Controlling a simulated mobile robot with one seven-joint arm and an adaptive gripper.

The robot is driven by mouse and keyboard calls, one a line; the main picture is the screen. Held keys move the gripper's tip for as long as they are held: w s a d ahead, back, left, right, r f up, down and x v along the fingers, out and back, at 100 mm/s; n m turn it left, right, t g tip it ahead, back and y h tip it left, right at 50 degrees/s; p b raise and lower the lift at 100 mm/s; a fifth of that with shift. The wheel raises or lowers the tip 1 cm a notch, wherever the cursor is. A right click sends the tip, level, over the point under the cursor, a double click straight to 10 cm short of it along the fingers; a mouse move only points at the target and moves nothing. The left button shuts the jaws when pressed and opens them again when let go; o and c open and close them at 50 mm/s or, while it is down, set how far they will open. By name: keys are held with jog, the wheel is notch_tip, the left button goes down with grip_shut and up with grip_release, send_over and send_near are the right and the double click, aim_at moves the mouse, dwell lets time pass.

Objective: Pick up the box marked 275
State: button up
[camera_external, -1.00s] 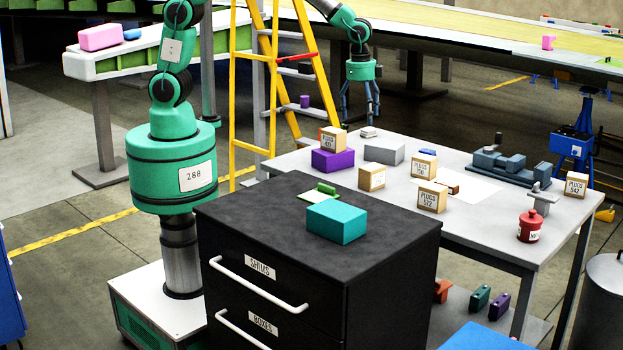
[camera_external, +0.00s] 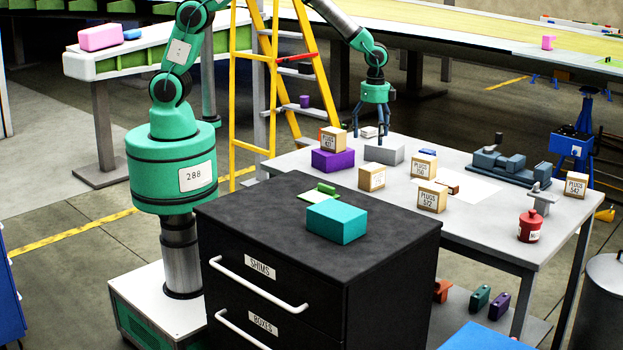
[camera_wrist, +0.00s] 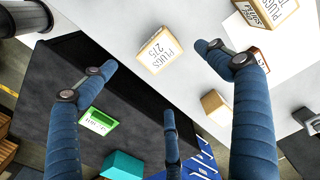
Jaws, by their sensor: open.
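The box marked 275 (camera_wrist: 160,49) is a small light-wood box with a white label reading PLUGS 275. It lies between and beyond my fingertips in the wrist view, on the pale table. It appears to be the box (camera_external: 371,177) near the table's front left in the external view, though its print is too small to read there. My gripper (camera_external: 370,132) hangs above the table's back left part, fingers pointing down. It is open and empty, and its blue fingers (camera_wrist: 160,85) are spread wide in the wrist view, apart from the box.
The grey block (camera_external: 384,152), purple block (camera_external: 332,160) and other plugs boxes (camera_external: 432,197) stand near the box. A black cabinet (camera_external: 270,215) with a teal box (camera_external: 337,222) abuts the table's near side. A yellow ladder (camera_external: 240,90) stands left of my gripper.

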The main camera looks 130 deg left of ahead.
aim_at(372, 167)
jog(key=shift+f+b, duration=0.5)
jog(key=shift+f, duration=3.5)
jog(key=shift+f, duration=0.15)
jog(key=shift+f+b, duration=0.6)
jog(key=shift+f, duration=1.85)
jog(key=c, duration=1.7)
